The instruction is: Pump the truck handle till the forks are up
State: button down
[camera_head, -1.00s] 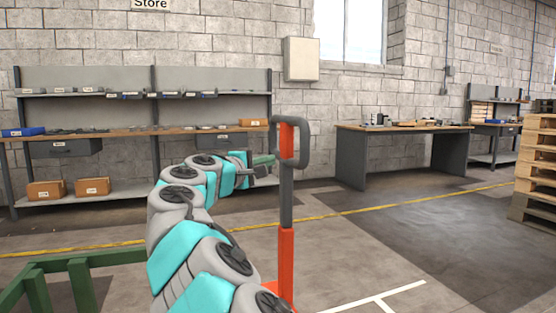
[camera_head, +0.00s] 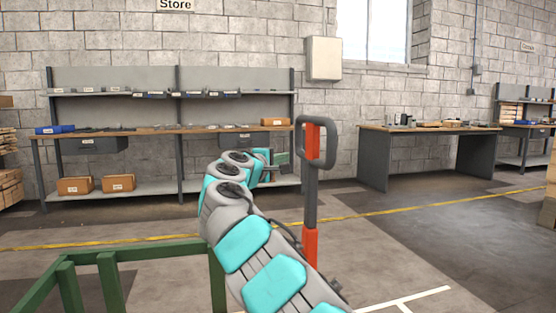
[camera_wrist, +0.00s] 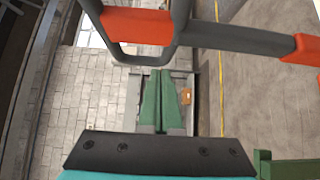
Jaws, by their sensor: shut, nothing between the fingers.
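The truck handle (camera_head: 312,142) stands upright in the head view, a dark grey loop with an orange grip on a grey and orange shaft (camera_head: 310,205). In the wrist view the loop and its orange part (camera_wrist: 138,26) cross the top, close to the fingers. My gripper (camera_head: 284,158) is left of the loop in the head view, partly hidden behind my wrist. Its green fingers (camera_wrist: 160,78) are together and empty in the wrist view, with tips at the loop's edge. I cannot tell whether they touch it. The forks are not in view.
A green metal frame (camera_head: 130,254) stands at the front left. A shelved workbench (camera_head: 160,133) lines the back wall, with a second bench (camera_head: 425,128) to its right. Open floor lies right of the handle.

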aim_at(309, 153)
jog(key=w+d, duration=0.4)
jog(key=shift+d, duration=0.3)
jog(key=shift+w+d, duration=0.1)
jog(key=shift+d, duration=0.35)
jog(key=shift+d, duration=0.1)
jog(key=shift+w+d, duration=0.1)
jog(key=shift+d, duration=0.15)
jog(key=w+d+f+m+g+y+p, duration=0.1)
jog(key=w+d+f+p, duration=0.1)
jog(key=d, duration=0.7)
jog(key=w+d+f+m+g+p, duration=0.1)
jog(key=w+d+f+p, duration=0.2)
jog(key=d, duration=0.7)
jog(key=w+d+f+m+g+y+p, duration=0.1)
jog(key=w+d+f+p, duration=0.1)
jog(key=d, duration=0.8)
jog(key=shift+w+f+y+p, duration=0.15)
jog(key=shift+w+y+p, duration=0.15)
jog(key=shift+w+p, duration=0.75)
jog(key=shift+w, duration=0.15)
